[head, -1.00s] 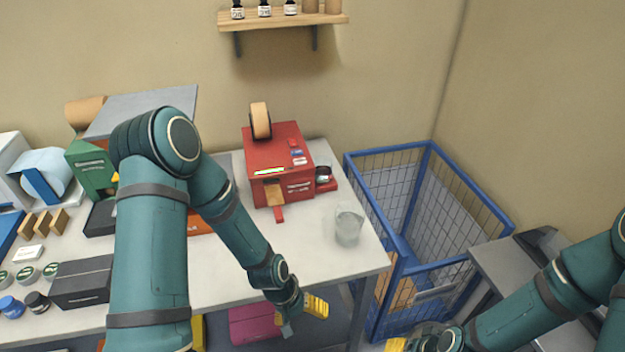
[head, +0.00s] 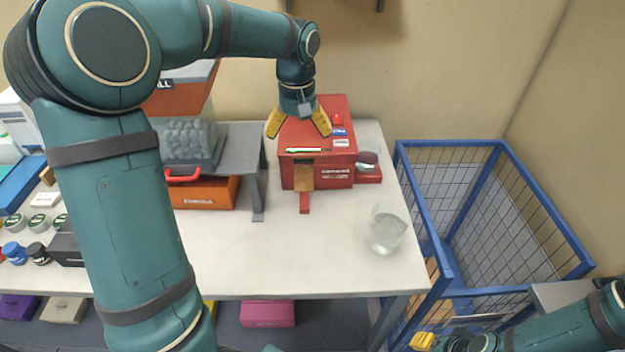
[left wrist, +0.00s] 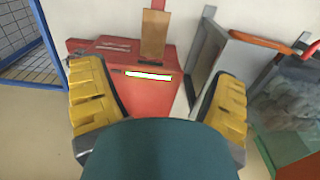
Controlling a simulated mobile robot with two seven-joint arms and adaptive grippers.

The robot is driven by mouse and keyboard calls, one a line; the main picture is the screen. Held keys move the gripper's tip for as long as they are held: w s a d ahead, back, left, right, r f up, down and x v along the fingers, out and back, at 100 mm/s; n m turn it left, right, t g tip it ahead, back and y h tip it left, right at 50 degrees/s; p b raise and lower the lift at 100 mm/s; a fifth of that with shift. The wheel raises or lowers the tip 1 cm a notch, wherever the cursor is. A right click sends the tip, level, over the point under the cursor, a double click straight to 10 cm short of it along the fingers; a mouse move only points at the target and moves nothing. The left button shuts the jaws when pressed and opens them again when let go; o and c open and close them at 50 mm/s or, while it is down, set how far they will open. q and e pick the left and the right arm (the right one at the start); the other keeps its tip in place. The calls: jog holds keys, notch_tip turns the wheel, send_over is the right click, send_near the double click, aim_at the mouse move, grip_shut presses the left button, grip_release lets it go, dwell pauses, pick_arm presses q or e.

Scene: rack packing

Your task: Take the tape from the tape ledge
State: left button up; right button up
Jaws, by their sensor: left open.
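A red tape dispenser (head: 318,172) stands near the back of the white table. A short brown tape strip (head: 304,178) hangs from its front slot above a red tab-like ledge (head: 305,204). The strip also shows at the top of the left wrist view (left wrist: 154,34). My left gripper (head: 298,122) is open and empty, pointing down above the dispenser. In the left wrist view its fingers (left wrist: 158,100) straddle the dispenser's body, with the strip beyond them. The tape roll on top is hidden. My right gripper (head: 423,342) shows only partly at the bottom edge.
A small red base (head: 369,175) with a dark-topped piece sits right of the dispenser. A glass of water (head: 386,230) stands front right. A grey stand (head: 240,150) and orange box (head: 205,192) are left. A blue wire cage (head: 495,145) is right. The front middle table is bare.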

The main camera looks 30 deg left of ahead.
pick_arm(q)
jog(key=b, duration=0.2)
send_over(304, 183)
jog(key=f, duration=0.9)
jog(key=shift+a+f, duration=0.2)
jog(key=shift+a, duration=0.1)
jog(key=shift+d+f+b, duration=0.15)
jog(key=shift+d+f, duration=0.05)
jog(key=shift+f, duration=1.1)
jog(key=shift+d+f+b, duration=0.15)
jog(key=shift+f, duration=1.1)
jog(key=shift+f, duration=0.25)
jog(key=c, duration=0.8)
